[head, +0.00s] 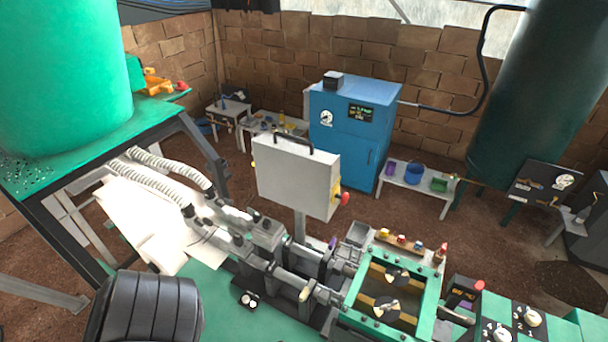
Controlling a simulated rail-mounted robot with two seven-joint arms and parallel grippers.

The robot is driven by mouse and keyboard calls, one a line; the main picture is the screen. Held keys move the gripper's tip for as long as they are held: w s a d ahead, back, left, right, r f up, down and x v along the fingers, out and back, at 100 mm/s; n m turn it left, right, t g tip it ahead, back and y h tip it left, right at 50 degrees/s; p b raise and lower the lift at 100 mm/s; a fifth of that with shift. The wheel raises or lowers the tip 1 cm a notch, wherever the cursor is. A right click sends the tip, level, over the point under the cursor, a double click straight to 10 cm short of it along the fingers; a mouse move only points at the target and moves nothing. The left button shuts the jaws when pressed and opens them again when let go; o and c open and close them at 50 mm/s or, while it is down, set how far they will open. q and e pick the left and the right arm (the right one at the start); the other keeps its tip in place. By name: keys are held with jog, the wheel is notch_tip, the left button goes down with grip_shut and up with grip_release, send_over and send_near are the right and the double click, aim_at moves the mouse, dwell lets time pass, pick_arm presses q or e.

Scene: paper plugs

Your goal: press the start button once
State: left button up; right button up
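No button carries a label that I can read as start. Several small coloured buttons or knobs (401,241) sit in a row along the back edge of the green-framed machine (430,309). A red knob (479,285) tops a small black box with a red display at the lower right. A red knob (345,198) sticks out of the right side of the grey control box (292,178), which stands on a post in the middle. Neither of my grippers shows in the head view.
Metal machine parts (265,235) and two white ribbed hoses (165,175) lie left of the green frame. A black ribbed cylinder (145,308) is at the lower left. Black panels with white dials (497,332) are at the lower right. A blue cabinet (346,145) stands behind.

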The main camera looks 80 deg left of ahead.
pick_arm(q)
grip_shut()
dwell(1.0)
